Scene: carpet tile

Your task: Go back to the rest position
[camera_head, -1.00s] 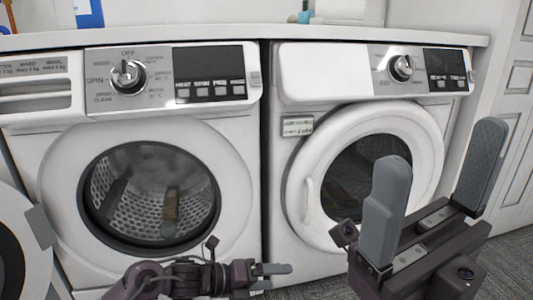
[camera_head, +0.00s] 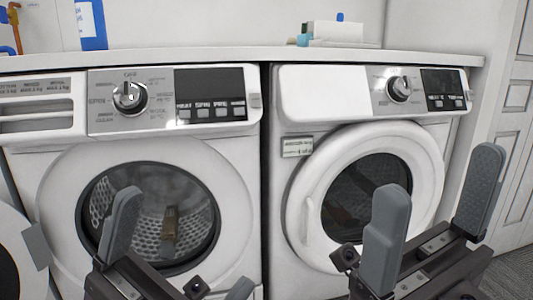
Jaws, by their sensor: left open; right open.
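My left gripper (camera_head: 180,240) is at the bottom left, in front of the left washer. Its fingers are apart, with nothing between them; one finger stands tall and the other only shows its tip at the bottom edge. My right gripper (camera_head: 432,218) is at the lower right, in front of the right machine's round door. Its two grey fingers stand wide apart and empty.
A left washing machine (camera_head: 55,165) and a right machine (camera_head: 330,85) with a closed door (camera_head: 302,165) stand side by side under a white countertop (camera_head: 240,55). A blue-and-white container (camera_head: 91,25) and a white box (camera_head: 340,33) are on top. A panelled door (camera_head: 513,90) is at the right.

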